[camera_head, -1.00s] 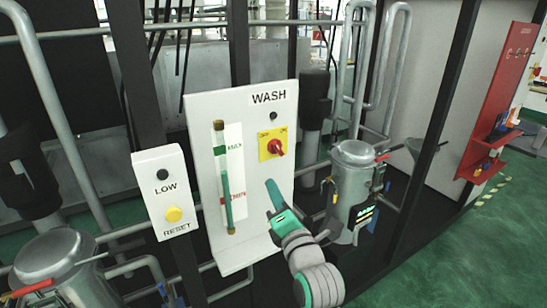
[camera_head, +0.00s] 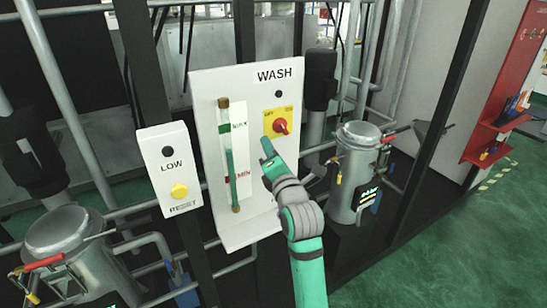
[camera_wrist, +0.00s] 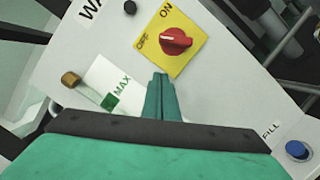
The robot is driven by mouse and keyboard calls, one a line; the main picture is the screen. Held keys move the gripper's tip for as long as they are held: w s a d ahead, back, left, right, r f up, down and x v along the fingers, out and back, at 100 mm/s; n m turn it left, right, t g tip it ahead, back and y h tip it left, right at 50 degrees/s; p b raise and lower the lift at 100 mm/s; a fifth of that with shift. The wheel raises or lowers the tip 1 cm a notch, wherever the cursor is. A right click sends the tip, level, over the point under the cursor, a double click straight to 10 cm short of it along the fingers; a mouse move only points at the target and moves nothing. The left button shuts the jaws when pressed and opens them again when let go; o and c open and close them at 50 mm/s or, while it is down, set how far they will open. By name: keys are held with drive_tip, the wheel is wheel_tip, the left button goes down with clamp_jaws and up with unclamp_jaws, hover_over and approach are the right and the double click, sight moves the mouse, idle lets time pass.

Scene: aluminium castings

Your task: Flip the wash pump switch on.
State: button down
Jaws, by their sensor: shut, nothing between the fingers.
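The wash pump switch is a red rotary knob (camera_head: 280,126) on a yellow plate (camera_head: 269,117), under the WASH label on a white panel (camera_head: 240,75). In the wrist view the red knob (camera_wrist: 175,41) sits on the yellow plate (camera_wrist: 153,45) marked ON and OFF. The knob's pale line points toward the OFF side. My gripper (camera_head: 266,143) is shut and empty, its tips just below and left of the knob in the head view. In the wrist view my gripper (camera_wrist: 160,78) points at the plate's lower edge. Whether it touches the panel I cannot tell.
A sight tube (camera_head: 230,155) with MAX and MIN marks stands left of the switch. A LOW/RESET box (camera_head: 169,165) is further left. A blue FILL button (camera_wrist: 298,150) is at lower right in the wrist view. A metal canister (camera_head: 352,165) stands right.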

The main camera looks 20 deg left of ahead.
sight(274, 126)
drive_tip(key=shift+w+d+r, duration=0.5)
drive_tip(key=shift+w+r, duration=0.05)
drive_tip(key=shift+w, duration=0.25)
drive_tip(key=shift+w+d+r, duration=0.45)
drive_tip(key=shift+w+r, duration=0.05)
drive_tip(key=shift+w, duration=0.25)
drive_tip(key=shift+d, duration=0.1)
